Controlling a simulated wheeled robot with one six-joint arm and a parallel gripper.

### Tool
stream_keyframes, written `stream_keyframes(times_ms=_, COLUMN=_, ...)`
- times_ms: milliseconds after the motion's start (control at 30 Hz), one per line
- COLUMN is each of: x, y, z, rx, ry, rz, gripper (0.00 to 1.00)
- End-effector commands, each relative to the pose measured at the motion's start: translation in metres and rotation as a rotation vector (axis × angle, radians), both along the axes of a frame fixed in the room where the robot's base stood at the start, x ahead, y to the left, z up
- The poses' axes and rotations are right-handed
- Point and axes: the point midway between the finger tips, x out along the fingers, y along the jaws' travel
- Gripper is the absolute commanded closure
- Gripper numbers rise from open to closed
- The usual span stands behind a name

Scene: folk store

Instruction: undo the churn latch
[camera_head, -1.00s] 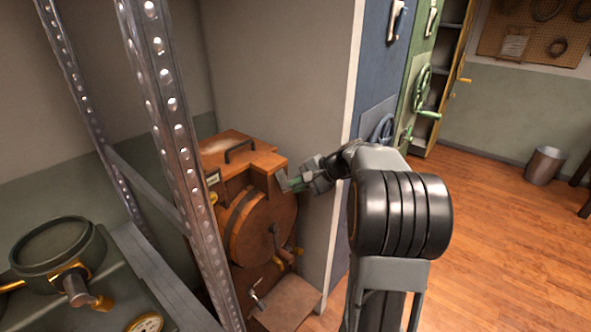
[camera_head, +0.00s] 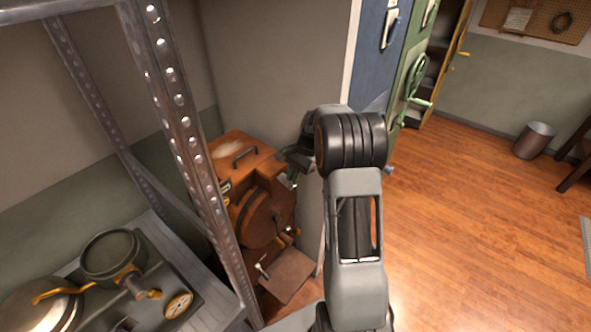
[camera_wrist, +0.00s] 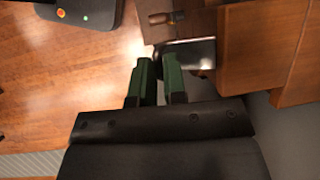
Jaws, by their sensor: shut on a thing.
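The churn (camera_head: 262,168) is an orange-brown wooden cabinet with a round drum front, low behind the rack post in the head view. Its wooden body also fills the upper right of the wrist view (camera_wrist: 262,45). A shiny metal latch piece (camera_wrist: 190,53) sticks out from the wood there. My gripper (camera_wrist: 157,66) has its green fingers close together at the outer end of this piece and is shut on it. The exact contact is hard to see. In the head view my gripper (camera_head: 291,175) is at the churn's upper right edge, mostly hidden by my arm.
A perforated metal rack post (camera_head: 180,110) stands close in front of the churn at left. Grey-green equipment with a gauge (camera_head: 178,304) sits on the left shelf. A pale wall panel (camera_head: 265,80) rises behind the churn. Wooden floor (camera_head: 460,210) is open at right.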

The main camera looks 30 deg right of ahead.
Motion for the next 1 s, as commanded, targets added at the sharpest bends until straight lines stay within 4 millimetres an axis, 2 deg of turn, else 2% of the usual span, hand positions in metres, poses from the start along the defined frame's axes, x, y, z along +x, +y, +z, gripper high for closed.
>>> stream_keyframes(times_ms=667, x=0.0001, y=0.0002, z=0.0014, rx=-0.023, ry=0.059, rz=0.000, gripper=1.00)
stream_keyframes(times_ms=700, x=0.0001, y=0.0002, z=0.0014, rx=-0.023, ry=0.059, rz=0.000, gripper=0.87)
stream_keyframes(times_ms=933, x=0.0008, y=0.0008, z=0.0022, rx=-0.023, ry=0.056, rz=0.001, gripper=0.65)
stream_keyframes(times_ms=1000, x=0.0010, y=0.0010, z=0.0024, rx=-0.023, ry=0.055, rz=0.001, gripper=0.65)
